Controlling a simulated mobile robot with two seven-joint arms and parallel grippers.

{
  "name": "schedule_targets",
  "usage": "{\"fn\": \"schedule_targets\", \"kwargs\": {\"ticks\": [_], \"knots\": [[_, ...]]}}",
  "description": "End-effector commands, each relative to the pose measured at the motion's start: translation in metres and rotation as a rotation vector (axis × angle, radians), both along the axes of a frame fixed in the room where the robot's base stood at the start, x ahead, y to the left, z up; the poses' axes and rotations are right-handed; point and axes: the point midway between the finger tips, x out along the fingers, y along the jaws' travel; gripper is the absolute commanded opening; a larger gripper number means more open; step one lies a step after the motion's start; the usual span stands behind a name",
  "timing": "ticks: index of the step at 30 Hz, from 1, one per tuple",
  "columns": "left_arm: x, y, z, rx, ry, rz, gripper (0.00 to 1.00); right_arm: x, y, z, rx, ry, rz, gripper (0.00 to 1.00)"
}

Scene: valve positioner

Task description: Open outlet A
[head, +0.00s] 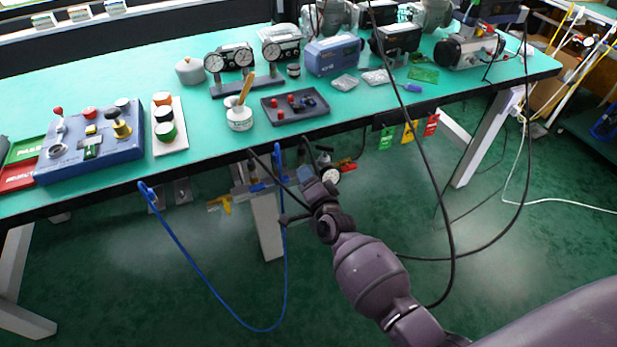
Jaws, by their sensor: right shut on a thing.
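My right gripper (307,177) is just below the bench's front edge, at the air fittings (257,181) that hang there. It is shut on a small part of these fittings. The gripper hides most of that part, so I cannot tell its shape or how it is turned. A round white gauge (329,176) shows just right of the gripper. A blue hose (283,235) comes up to the fittings left of the gripper. No outlet label is readable. My left gripper is not in view.
The green bench (340,108) carries a blue control box (92,148), a dark parts tray (296,112), a white pot with a brush (239,117) and several positioners at the back. Black cables hang down right of the gripper. Colored tags (409,132) hang from the edge.

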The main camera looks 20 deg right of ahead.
Motion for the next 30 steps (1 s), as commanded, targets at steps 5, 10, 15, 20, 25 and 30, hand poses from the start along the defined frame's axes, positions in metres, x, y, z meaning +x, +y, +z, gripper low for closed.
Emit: {"fn": "schedule_targets", "kwargs": {"ticks": [5,10,15,20,25,30], "knots": [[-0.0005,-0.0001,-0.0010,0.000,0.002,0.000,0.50,-0.0006,0.0002,-0.0020,0.155,0.007,0.000,0.19],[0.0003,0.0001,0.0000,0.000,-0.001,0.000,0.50,-0.0007,0.0002,-0.0020,0.280,0.012,0.000,0.19],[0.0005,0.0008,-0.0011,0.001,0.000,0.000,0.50,-0.0006,0.0002,-0.0018,0.372,0.015,0.000,0.19],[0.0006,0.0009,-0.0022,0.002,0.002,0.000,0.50,-0.0006,0.0003,-0.0016,0.425,0.017,0.000,0.19],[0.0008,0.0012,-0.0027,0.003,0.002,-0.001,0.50,-0.0005,0.0003,-0.0015,0.453,0.018,0.000,0.19],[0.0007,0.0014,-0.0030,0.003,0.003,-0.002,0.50,-0.0005,0.0004,-0.0013,0.460,0.018,0.000,0.19]]}}
